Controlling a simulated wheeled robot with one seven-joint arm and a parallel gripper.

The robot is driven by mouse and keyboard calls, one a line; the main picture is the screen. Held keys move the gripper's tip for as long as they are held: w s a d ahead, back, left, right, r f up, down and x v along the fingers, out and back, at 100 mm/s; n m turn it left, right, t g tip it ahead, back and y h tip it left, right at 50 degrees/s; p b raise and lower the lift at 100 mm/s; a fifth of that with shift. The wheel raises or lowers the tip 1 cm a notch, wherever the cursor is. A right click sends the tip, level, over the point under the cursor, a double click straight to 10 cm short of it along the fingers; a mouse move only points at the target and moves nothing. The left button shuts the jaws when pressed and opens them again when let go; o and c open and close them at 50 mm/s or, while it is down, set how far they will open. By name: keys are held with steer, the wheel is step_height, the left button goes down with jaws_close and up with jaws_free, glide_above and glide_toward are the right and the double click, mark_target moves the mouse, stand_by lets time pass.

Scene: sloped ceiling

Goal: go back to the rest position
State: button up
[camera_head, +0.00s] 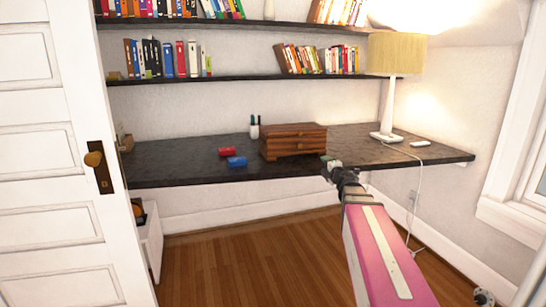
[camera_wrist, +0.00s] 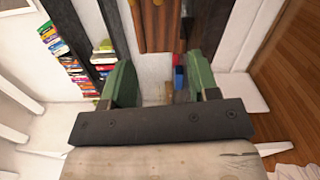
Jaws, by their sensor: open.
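My pink arm (camera_head: 385,250) reaches up from the lower right in the head view, and my gripper (camera_head: 331,166) is at its far end, in front of the desk's front edge and to the right of the wooden box. In the wrist view my gripper (camera_wrist: 160,80) shows two green fingers spread apart with nothing held between them. The wooden box (camera_head: 292,142) rests on the dark desk (camera_head: 185,170); it also shows at the top of the wrist view (camera_wrist: 160,22).
A red item (camera_head: 227,151) and a blue item (camera_head: 237,162) lie left of the box. A lamp (camera_head: 388,135) stands at the desk's right. Shelves (camera_head: 240,80) with books hang above. A white door (camera_head: 50,160) is at left. The wooden floor (camera_head: 250,262) below is largely clear.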

steer(key=s+d+f+m+g+h, duration=0.3)
steer(key=s+f+m+h, duration=0.15)
steer(key=f+m, duration=0.35)
steer(key=s+d+f+m+g+h, duration=0.25)
steer(key=s+f+m+h, duration=0.2)
steer(key=f+m, duration=0.4)
steer(key=s+a+f+m+g+y, duration=0.2)
steer(key=s+f+g, duration=0.4)
steer(key=s, duration=0.3)
steer(key=s+a+f+m+g+y, duration=0.2)
steer(key=s+a+f+m+g, duration=0.2)
steer(key=s+a+f+g, duration=0.2)
steer(key=s+a+f, duration=0.1)
steer(key=s+f, duration=0.1)
steer(key=s, duration=0.1)
steer(key=shift+a, duration=0.25)
